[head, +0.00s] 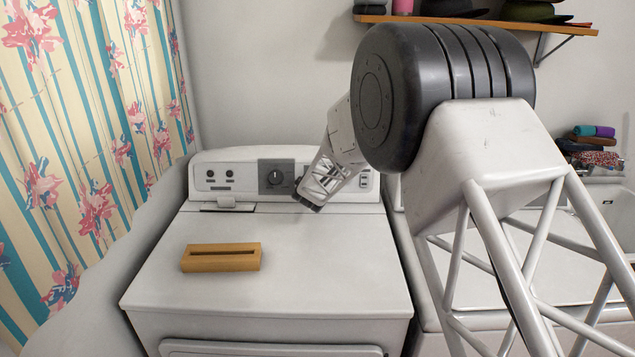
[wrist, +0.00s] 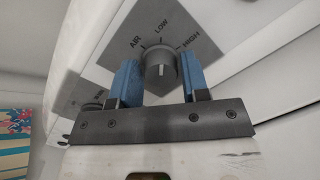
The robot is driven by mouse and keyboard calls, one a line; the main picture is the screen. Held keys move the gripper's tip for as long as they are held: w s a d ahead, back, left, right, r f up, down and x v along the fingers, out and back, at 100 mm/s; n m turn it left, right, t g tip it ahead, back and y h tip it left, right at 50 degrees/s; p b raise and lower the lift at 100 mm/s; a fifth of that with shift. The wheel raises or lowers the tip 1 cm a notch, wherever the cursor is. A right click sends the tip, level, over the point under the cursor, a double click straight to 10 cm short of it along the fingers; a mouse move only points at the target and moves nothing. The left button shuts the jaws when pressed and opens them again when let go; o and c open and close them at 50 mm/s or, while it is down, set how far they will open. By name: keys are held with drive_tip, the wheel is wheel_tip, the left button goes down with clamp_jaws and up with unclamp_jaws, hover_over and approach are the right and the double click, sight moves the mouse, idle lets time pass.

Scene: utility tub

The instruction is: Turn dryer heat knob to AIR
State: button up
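The dryer heat knob (wrist: 160,71) is a dark round dial on a grey plate marked AIR, LOW and HIGH in the wrist view. Its light pointer line aims roughly up toward LOW, with AIR to the left. My gripper (wrist: 160,80) is open, with one blue finger on each side of the knob. Narrow gaps seem to show beside the knob; contact is hard to tell. In the head view my gripper (head: 308,202) is at the dryer's (head: 250,230) control panel and hides the heat knob.
Another dark dial (head: 275,177) sits on the panel left of my gripper. A wooden slotted block (head: 221,258) lies on the dryer top, which is otherwise mostly clear. A floral curtain (head: 90,140) hangs at left. A shelf with hats (head: 480,20) is above right.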

drive_tip(key=c, duration=0.5)
drive_tip(key=shift+c, duration=0.2)
drive_tip(key=shift+n, duration=0.5)
drive_tip(key=n, duration=0.4)
drive_tip(key=shift+n, duration=0.3)
drive_tip(key=n, duration=0.4)
drive_tip(key=shift+n+t, duration=0.3)
drive_tip(key=shift+n, duration=0.1)
drive_tip(key=shift+y, duration=0.4)
drive_tip(key=o, duration=0.9)
drive_tip(key=shift+s, duration=0.2)
